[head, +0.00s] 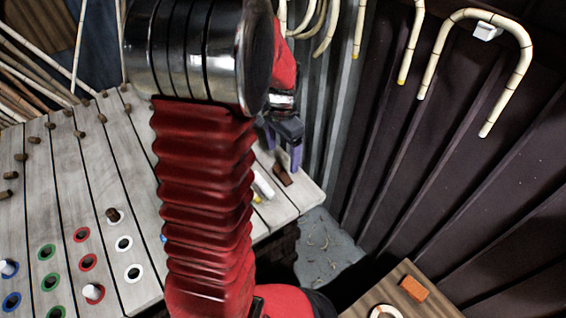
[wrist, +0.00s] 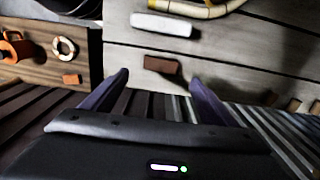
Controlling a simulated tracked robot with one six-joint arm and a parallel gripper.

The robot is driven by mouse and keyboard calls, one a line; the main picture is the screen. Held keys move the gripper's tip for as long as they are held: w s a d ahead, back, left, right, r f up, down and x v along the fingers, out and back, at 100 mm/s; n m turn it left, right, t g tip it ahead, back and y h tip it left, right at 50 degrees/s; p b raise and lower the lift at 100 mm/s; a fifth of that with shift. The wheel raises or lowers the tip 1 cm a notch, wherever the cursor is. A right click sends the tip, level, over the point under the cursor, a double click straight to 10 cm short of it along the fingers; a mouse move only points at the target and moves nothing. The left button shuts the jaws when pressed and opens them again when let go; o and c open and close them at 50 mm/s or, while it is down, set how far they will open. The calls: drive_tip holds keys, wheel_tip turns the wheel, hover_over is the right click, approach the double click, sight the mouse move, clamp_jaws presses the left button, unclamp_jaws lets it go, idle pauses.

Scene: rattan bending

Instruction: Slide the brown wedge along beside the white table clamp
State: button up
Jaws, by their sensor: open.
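The brown wedge (head: 282,174) lies on the pale slatted table near its right corner, and it also shows in the wrist view (wrist: 162,65). The white table clamp (head: 262,187) is to its left in the head view. In the wrist view the white clamp (wrist: 164,24) lies beyond the wedge, with a gap of bare board between them. My gripper (head: 285,148) is open, its purple fingers pointing down at the wedge. In the wrist view its fingertips (wrist: 160,79) stand apart on either side of the wedge, just short of it. I cannot tell whether they touch the table.
The slatted table (head: 130,170) has coloured ring holes and several brown pegs. A wooden bench (head: 395,285) with an orange block (head: 414,289) stands at the lower right. A dark ribbed wall (head: 450,150) with hanging bent canes (head: 490,15) rises close beyond the table. My red arm hides the table's middle.

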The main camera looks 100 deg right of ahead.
wheel_tip(320, 180, up, 5)
idle(0.3)
drive_tip(key=shift+w, duration=0.1)
idle(0.6)
